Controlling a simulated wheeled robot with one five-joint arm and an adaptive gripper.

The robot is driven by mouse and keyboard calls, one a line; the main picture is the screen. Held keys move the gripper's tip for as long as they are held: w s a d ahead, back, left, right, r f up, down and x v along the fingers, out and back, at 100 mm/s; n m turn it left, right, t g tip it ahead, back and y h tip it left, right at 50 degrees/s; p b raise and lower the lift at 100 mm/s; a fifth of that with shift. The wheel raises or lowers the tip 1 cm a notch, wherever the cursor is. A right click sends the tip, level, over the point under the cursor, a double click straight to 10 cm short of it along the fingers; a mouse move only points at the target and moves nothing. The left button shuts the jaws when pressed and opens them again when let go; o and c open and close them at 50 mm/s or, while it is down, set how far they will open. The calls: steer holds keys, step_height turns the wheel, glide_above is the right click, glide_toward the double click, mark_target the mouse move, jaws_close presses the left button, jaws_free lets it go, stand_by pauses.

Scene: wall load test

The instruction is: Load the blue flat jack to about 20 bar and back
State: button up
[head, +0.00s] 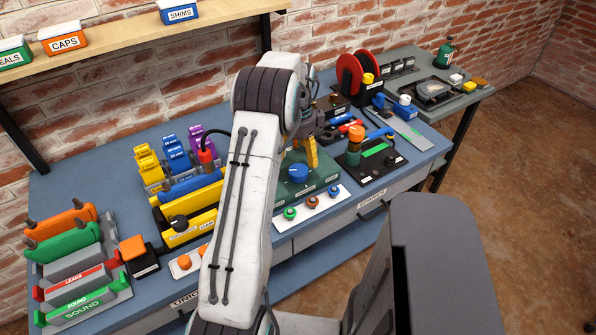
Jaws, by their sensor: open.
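A blue flat bar, apparently the blue flat jack (190,186), lies in the yellow stand (187,227) on the blue bench, left of my arm. A red coupling (206,158) with a black hose stands at its right end. The hose runs behind my arm. A green box (294,191) with a blue knob (299,173) sits right of my arm. My gripper (322,136) is open above and behind that box, partly hidden by my arm. A yellow upright piece (312,153) shows just below it; I cannot tell whether they touch. No pressure reading is legible.
A white strip with green, orange and blue buttons (313,202) lies before the box. Orange (60,219) and green (66,240) bars sit in racks behind LEAKS and SOUND trays (83,306). A black unit with an orange-topped post (355,145) and a red reel (361,73) stand right.

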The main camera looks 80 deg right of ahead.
mark_target(298, 170)
steer(key=shift+f+p, duration=0.45)
steer(key=shift+f, duration=3.15)
steer(key=c, duration=1.2)
